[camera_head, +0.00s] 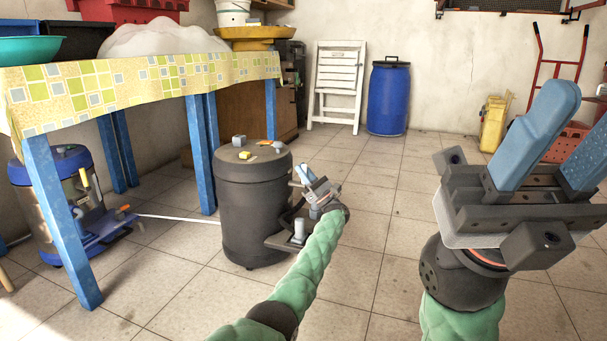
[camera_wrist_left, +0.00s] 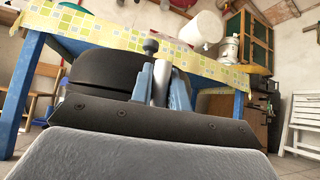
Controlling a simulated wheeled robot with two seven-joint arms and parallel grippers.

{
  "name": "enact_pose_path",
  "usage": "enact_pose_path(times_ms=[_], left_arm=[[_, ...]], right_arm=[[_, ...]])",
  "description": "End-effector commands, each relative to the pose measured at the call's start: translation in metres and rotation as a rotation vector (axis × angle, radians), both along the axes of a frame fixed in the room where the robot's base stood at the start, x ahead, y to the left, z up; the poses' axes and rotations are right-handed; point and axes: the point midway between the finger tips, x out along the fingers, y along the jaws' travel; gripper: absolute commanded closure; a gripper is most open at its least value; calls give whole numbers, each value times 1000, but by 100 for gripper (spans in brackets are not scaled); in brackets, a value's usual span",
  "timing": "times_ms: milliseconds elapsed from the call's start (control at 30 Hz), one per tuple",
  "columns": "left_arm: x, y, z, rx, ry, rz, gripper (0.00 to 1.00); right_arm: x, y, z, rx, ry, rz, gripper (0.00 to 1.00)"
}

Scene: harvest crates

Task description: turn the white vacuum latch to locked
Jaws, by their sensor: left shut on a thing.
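A dark grey drum-shaped vacuum (camera_head: 252,208) stands on the tiled floor left of the centre in the head view. My left gripper (camera_head: 306,180) is at its right side, at the end of the green-sleeved arm. In the left wrist view, its blue fingers (camera_wrist_left: 162,78) are shut around a pale upright piece (camera_wrist_left: 161,84), apparently the white latch. The vacuum's dark round body (camera_wrist_left: 105,75) is just behind them. The latch's turned position is hard to read. My right gripper (camera_head: 580,120) is raised at the right, its blue fingers apart with nothing seen between them.
A table with blue legs (camera_head: 62,225) and a patterned cloth (camera_head: 120,90) stands at the left. A second, blue-lidded vacuum (camera_head: 45,215) is under it. Far back are a white folding chair (camera_head: 337,82) and a blue barrel (camera_head: 388,98). The middle floor is clear.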

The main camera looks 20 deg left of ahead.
Motion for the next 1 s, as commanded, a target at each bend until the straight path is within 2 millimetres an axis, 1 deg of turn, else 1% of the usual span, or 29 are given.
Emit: enact_pose_path(times_ms=[233, 267, 300, 367, 633, 733, 867, 1000], left_arm=[[0, -2, -2, 0, 1, -1, 100], [0, -2, -2, 0, 1, -1, 79], [0, -2, -2, 0, 1, -1, 71], [0, -2, -2, 0, 1, 0, 61], [0, -1, -1, 0, 1, 1, 61], [-1, -4, -3, 0, 1, 0, 61], [-3, -15, -12, 1, 3, 1, 61], [-6, -31, -28, -1, 5, -1, 61]], right_arm=[[0, 0, 0, 0, -1, 0, 64], [0, 0, 0, 0, -1, 0, 64], [0, 0, 0, 0, -1, 0, 64], [0, 0, 0, 0, -1, 0, 64], [0, 0, 1, 0, -1, 0, 64], [0, 0, 4, -1, 1, 0, 64], [1, 1, 14, -5, 7, -2, 64], [3, 0, 25, -9, 14, -4, 64]])
